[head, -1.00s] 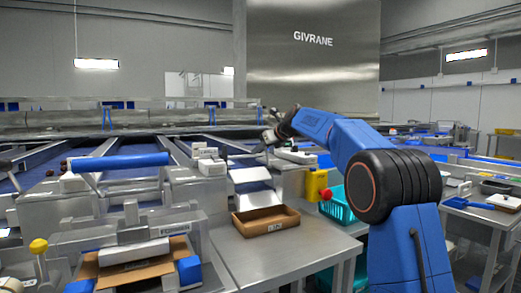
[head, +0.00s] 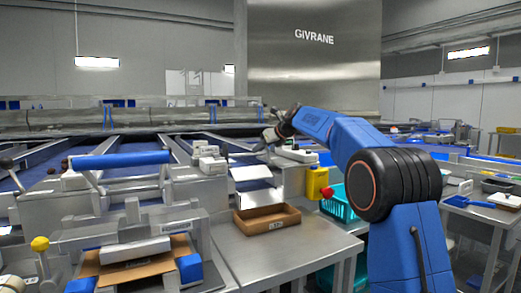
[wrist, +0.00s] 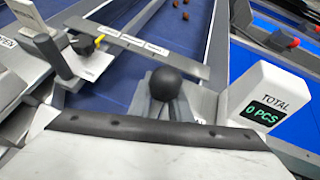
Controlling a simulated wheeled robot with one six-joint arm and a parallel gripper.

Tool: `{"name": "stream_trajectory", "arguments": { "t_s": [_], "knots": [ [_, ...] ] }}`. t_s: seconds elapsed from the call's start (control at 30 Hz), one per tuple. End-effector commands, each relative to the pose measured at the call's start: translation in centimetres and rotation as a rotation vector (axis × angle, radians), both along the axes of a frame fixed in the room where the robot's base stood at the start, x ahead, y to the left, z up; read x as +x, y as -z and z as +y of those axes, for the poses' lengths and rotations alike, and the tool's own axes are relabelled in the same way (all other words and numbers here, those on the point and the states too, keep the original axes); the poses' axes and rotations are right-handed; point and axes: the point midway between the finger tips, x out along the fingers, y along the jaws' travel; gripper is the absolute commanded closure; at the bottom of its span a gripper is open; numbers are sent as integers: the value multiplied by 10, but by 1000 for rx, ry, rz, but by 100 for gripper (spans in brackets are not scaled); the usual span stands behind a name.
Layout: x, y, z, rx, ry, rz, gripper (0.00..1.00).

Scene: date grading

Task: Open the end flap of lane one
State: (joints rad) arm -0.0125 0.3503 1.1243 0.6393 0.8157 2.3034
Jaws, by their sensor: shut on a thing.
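My gripper (head: 268,136) is at the end of my blue arm, over the near end of a lane. It is shut on a black ball knob (wrist: 165,84), which shows in the middle of the wrist view with grey jaw parts close on both sides. The lever below the knob is mostly hidden. A white panel with a dark edge strip (wrist: 150,130) fills the bottom of the wrist view. I cannot tell for sure whether it is the end flap. A pale sloping panel (head: 250,172) shows below my gripper in the head view.
A counter box (wrist: 262,108) reading TOTAL 0 PCS stands right of the knob. A grey labelled bar (wrist: 140,48) crosses the blue lane belt (wrist: 130,92). A brown tray (head: 267,225) is on the steel table (head: 285,255). A yellow box with a red button (head: 317,184) stands at right.

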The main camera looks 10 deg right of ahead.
Motion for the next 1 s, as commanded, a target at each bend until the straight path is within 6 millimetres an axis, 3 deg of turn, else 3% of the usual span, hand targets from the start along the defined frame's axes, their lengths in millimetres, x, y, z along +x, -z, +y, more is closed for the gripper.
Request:
{"name": "stream_trajectory", "arguments": {
  "t_s": [0.03, 0.57, 0.6, 0.7, 1.0],
  "knots": [
    [-1, -11, 3, 3, -1, -17, 100],
    [-2, -12, 3, 3, -1, -19, 100],
    [-2, -12, 3, 3, -1, -19, 80],
    [-2, -11, 3, 4, -1, -19, 56],
    [-1, -6, 1, 2, 0, -9, 56]
  ]
}}
